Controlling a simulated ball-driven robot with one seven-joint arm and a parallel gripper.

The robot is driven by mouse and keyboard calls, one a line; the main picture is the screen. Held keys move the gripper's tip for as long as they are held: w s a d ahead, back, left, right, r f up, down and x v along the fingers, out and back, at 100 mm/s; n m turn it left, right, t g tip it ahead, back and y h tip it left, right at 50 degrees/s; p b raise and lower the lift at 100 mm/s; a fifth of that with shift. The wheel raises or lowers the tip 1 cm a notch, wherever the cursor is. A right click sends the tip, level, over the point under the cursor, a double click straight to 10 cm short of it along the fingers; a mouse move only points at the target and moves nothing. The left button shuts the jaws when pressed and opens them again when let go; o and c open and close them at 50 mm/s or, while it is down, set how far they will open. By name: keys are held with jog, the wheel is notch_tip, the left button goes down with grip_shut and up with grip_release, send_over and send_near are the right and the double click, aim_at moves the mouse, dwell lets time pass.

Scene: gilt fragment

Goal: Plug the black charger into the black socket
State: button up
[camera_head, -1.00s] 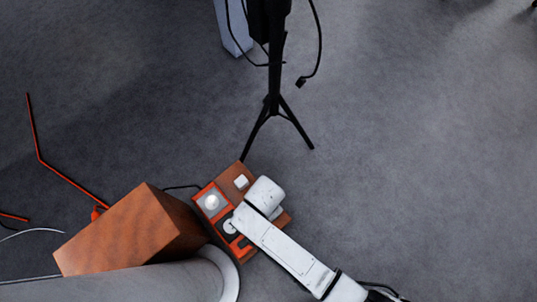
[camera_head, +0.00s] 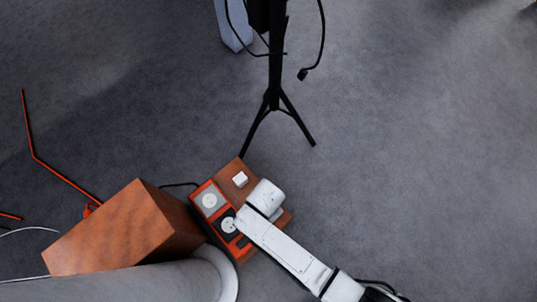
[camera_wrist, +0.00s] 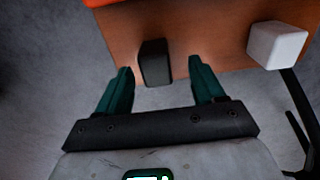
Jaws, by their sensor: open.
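The black charger (camera_wrist: 155,62) is a small dark block on the brown wooden board in the wrist view. My gripper (camera_wrist: 160,68) is open, its two teal fingers on either side of the charger with gaps visible; I cannot tell whether the fingertips are low enough to close around it. In the head view the black socket (camera_head: 229,226) is a dark square with a pale round face in an orange-red strip. My white arm reaches across the board there and hides the black charger and my fingers.
A white cube-shaped charger (camera_head: 240,180) sits on the board (camera_head: 228,171); it also shows in the wrist view (camera_wrist: 278,45). A light socket (camera_head: 209,201) adjoins the black one. A wooden box (camera_head: 125,230) stands left. A black tripod stand (camera_head: 273,100) is behind; floor to the right is clear.

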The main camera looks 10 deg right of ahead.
jog(key=f+b, duration=0.2)
jog(key=f, duration=0.1)
jog(key=f+b, duration=0.1)
jog(key=shift+s+d+f, duration=0.15)
jog(key=shift+d+f, duration=0.1)
jog(key=shift+f, duration=0.1)
jog(key=shift+r, duration=0.1)
jog(key=shift+c, duration=0.3)
jog(key=c, duration=0.9)
